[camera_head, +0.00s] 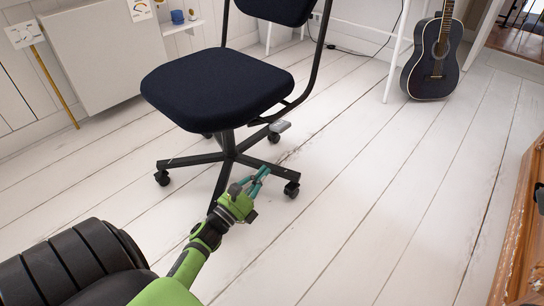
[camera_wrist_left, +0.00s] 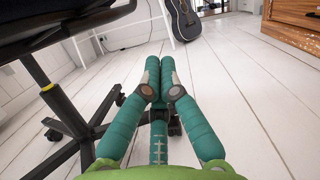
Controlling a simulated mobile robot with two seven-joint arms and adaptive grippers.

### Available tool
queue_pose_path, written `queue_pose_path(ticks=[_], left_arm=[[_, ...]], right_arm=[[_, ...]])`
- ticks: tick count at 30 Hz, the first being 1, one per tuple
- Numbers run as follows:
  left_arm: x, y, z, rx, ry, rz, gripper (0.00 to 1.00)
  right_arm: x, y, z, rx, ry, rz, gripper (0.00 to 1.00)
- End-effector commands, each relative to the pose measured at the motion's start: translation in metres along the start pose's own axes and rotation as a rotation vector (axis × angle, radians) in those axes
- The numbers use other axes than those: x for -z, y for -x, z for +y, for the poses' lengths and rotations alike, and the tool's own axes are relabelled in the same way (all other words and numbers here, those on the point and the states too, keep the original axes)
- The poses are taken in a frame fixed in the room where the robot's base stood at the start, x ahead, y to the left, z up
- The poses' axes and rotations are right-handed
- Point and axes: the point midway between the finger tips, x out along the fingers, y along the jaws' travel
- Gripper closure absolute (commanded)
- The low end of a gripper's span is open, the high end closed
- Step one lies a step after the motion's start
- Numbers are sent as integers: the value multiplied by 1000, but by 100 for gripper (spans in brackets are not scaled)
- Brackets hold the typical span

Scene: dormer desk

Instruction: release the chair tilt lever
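The tilt lever (camera_head: 279,126) is a small grey paddle under the right side of the dark office chair's seat (camera_head: 217,86). It is on the end of a thin rod in the head view. I cannot make it out clearly in the left wrist view. My left gripper (camera_head: 264,174) is low over the floor, below and in front of the lever, close to the chair's right-hand base legs and apart from the lever. In the left wrist view its teal fingers (camera_wrist_left: 160,72) come together at the tips with nothing between them. My right gripper is not in view.
The chair's dark base (camera_head: 228,155) stands on castors, one (camera_head: 291,189) beside my left gripper. A dark guitar (camera_head: 436,58) leans at the back right. A wooden drawer unit (camera_head: 522,235) stands at the right edge. The white plank floor (camera_head: 370,190) between is clear.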

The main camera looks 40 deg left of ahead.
Motion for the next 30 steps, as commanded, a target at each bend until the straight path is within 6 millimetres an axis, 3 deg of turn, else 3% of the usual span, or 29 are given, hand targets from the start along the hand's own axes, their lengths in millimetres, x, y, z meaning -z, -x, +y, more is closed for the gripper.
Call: queue_pose_path(ticks=[7, 25, 28, 30], left_arm=[[0, 19, 0, 0, 0, -1, 100], [-1, 18, -2, 3, 7, -3, 100], [-14, 11, -17, 32, 84, -20, 100], [-32, 2, -42, 80, 214, -44, 100]], right_arm=[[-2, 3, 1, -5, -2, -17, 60], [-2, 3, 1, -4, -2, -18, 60], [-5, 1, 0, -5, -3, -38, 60], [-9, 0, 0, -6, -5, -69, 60]])
